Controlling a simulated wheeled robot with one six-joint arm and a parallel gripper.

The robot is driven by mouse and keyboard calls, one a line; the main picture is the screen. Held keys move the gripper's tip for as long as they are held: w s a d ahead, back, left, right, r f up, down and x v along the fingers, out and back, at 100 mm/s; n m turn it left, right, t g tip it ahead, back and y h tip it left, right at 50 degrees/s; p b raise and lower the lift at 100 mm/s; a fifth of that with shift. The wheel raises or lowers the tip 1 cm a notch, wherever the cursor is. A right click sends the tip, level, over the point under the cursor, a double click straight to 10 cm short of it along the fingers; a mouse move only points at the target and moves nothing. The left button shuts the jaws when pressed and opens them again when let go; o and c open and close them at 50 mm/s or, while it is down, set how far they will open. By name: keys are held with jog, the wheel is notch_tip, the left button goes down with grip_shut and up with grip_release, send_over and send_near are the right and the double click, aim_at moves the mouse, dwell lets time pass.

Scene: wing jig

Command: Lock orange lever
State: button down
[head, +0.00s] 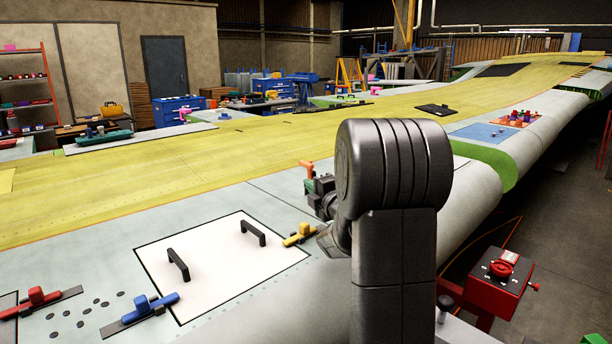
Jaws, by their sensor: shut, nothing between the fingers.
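The orange lever (307,166) stands up beside the far right corner of the white panel, left of my arm. A small green part (308,186) shows just below it. The dark end of my arm with my gripper (318,188) is close by it, partly hidden behind my own arm link. The fingers are small and hard to make out; I see nothing held between them. I cannot tell whether my gripper touches the lever. The lever's base is hidden.
A yellow lever (300,234), a blue lever (150,304) and a red lever (38,298) sit around the white panel (222,266) with its two black handles. A red box (499,278) with a knob stands at the right. The yellow wing surface (250,146) beyond is mostly clear.

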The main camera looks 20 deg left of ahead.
aim_at(310, 177)
jog(key=w+a+p, duration=0.4)
jog(key=w+a, duration=0.2)
jog(key=w, duration=0.3)
jog(key=shift+w+a+r+p, duration=0.15)
jog(key=shift+w+r+p, duration=0.1)
jog(key=shift+p, duration=0.15)
jog(key=shift+s, duration=0.1)
